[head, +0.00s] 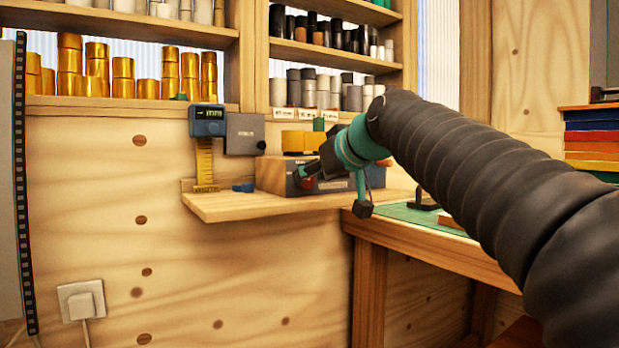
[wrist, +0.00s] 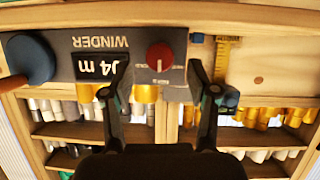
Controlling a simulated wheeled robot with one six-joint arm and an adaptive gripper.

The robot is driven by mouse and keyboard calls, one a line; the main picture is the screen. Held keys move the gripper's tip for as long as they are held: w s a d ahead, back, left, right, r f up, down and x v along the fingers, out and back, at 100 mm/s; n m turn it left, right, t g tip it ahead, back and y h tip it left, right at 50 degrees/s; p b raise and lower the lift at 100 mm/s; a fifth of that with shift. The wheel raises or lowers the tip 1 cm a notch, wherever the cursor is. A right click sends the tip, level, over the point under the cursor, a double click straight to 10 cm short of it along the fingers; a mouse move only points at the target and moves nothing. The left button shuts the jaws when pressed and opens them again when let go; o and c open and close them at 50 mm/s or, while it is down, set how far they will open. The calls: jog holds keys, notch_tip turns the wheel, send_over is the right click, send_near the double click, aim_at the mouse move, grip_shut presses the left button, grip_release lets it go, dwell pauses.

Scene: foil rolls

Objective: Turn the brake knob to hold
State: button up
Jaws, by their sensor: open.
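The winder (wrist: 140,40), with a grey front panel, appears upside down in the wrist view.
A yellow tape gauge (head: 205,163) stands left on the wooden ledge (head: 245,207). Foil rolls fill shelves above. A green mat (head: 400,211) lies on the bench at right.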

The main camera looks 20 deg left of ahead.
jog(key=shift+x, duration=1.6)
